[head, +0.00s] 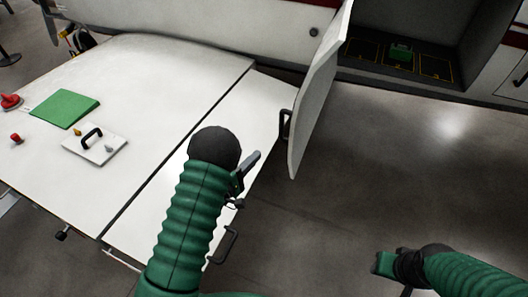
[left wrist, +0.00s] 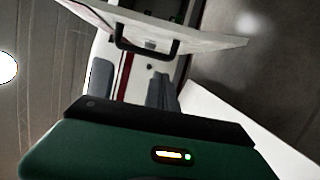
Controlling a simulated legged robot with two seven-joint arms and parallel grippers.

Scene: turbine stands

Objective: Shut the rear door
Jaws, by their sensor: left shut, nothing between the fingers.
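The rear door (head: 318,90) is a white panel standing open, jutting toward me from the cabinet at the back. Its black bar handle (head: 286,124) is on the left face. In the left wrist view the door (left wrist: 205,42) crosses the top, with the handle (left wrist: 148,45) ahead of the fingers. My left gripper (head: 246,172) is shut and empty, left of and nearer than the door, apart from it, over the white table's right edge. My right gripper (head: 385,264) is at the lower right, far from the door; its finger gap is unclear.
The open compartment (head: 400,50) behind the door holds a green item (head: 401,52). The white table (head: 185,75) fills the left, with a green mat (head: 65,108), a white plate with a black handle (head: 95,148) and red knobs (head: 11,102). Floor right of the door is clear.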

